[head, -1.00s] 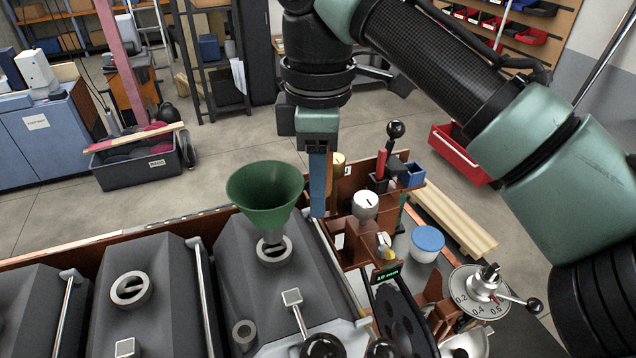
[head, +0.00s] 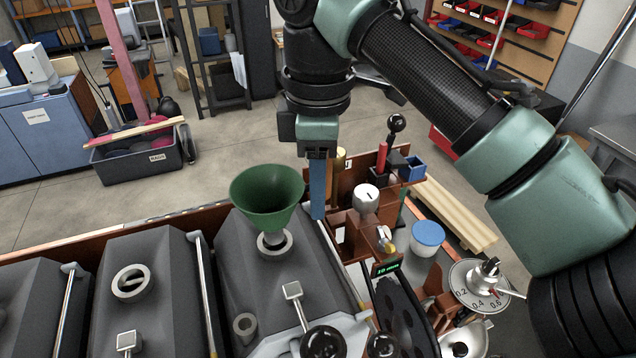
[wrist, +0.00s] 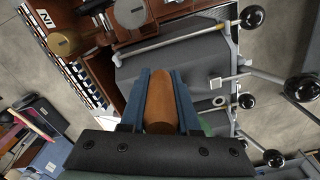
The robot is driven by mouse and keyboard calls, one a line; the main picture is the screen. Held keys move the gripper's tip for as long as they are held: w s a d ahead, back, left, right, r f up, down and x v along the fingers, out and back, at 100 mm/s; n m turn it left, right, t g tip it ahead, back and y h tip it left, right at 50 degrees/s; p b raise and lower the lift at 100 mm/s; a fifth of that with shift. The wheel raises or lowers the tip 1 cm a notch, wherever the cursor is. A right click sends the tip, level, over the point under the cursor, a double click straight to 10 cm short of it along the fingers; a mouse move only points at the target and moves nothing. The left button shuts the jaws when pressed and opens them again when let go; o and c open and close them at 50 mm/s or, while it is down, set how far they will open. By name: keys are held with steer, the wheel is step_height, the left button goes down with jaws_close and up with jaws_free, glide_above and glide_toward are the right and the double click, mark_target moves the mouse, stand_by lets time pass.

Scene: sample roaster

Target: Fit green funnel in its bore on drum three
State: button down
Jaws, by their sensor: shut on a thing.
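The green funnel (head: 267,198) stands upright, mouth up, over the collar (head: 272,244) of the bore on drum three (head: 238,280), the rightmost drum in the head view. Its cone sits low above the collar, and little or no stem shows between them. Whether it is fully seated I cannot tell. My gripper (head: 318,212) points down at the funnel's right side. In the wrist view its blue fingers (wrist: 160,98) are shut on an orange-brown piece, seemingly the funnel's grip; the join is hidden. A bit of green shows beside the fingers.
Another drum (head: 150,260) with an open bore (head: 131,284) stands to the left. A brown rack (head: 347,215) with a white knob stands close right of my gripper. A blue-lidded tub (head: 428,235) and a dial (head: 482,286) lie further right.

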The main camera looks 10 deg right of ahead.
steer(key=shift+f+b, duration=0.3)
steer(key=shift+f, duration=0.65)
steer(key=shift+f, duration=0.15)
steer(key=shift+f+b, duration=0.55)
steer(key=shift+f, duration=0.75)
steer(key=c, duration=0.6)
jaws_free()
steer(key=shift+r, duration=0.1)
steer(key=shift+o, duration=0.2)
step_height(320, 180, up, 13)
steer(key=shift+b, duration=0.8)
